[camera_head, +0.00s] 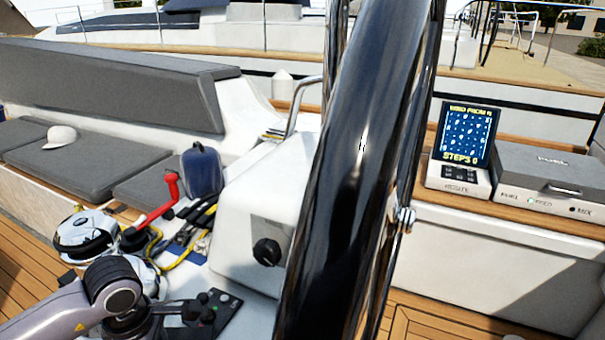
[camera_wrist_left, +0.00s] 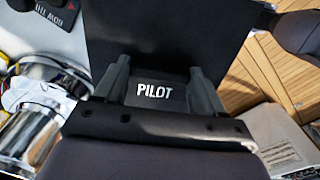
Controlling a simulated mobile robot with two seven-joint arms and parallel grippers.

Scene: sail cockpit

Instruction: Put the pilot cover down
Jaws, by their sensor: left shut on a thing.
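In the left wrist view, the pilot cover (camera_wrist_left: 160,96) is a dark piece with the white word PILOT on it. My left gripper (camera_wrist_left: 160,88) has one finger on each side of the lettered part and is shut on it. A large flat black surface spreads beyond the fingers; I cannot tell whether it is part of the cover. In the head view, my left arm comes in at the bottom left, and its dark end lies low beside a small black control panel (camera_head: 226,304). The cover cannot be made out there. My right gripper is not in view.
A thick glossy black tube (camera_head: 355,170) blocks the middle of the head view. Near my left arm are a chrome winch (camera_head: 85,228), a red handle (camera_head: 160,205), ropes and a blue bag (camera_head: 202,170). A display (camera_head: 467,135) and grey box (camera_head: 550,172) stand at right.

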